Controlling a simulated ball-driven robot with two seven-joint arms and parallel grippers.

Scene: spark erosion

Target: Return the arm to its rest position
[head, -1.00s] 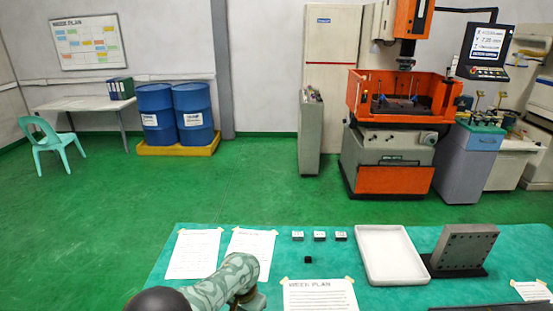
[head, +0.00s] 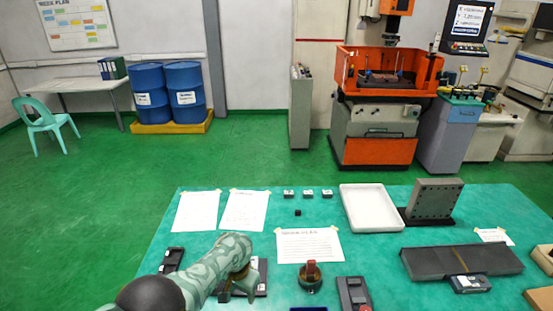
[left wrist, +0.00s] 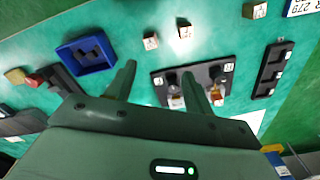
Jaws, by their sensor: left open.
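My left arm comes in from the bottom left of the head view, in a patterned green sleeve. My left gripper (head: 236,291) is partly hidden by its own arm, over the near left part of the green table (head: 390,262). In the left wrist view the left gripper (left wrist: 158,70) has its two fingers apart with nothing held between them. A black holder plate (left wrist: 212,82) with dark round parts and small copper-coloured pieces lies beyond and partly behind the right finger. My right gripper is not in view.
A blue tray (left wrist: 75,66), small grey blocks (left wrist: 150,41) and a black slotted rack (left wrist: 272,70) lie around the gripper. A white tray (head: 345,210), an upright drilled plate (head: 436,199) and a long grey slab (head: 435,262) stand further right. Green floor lies beyond the table.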

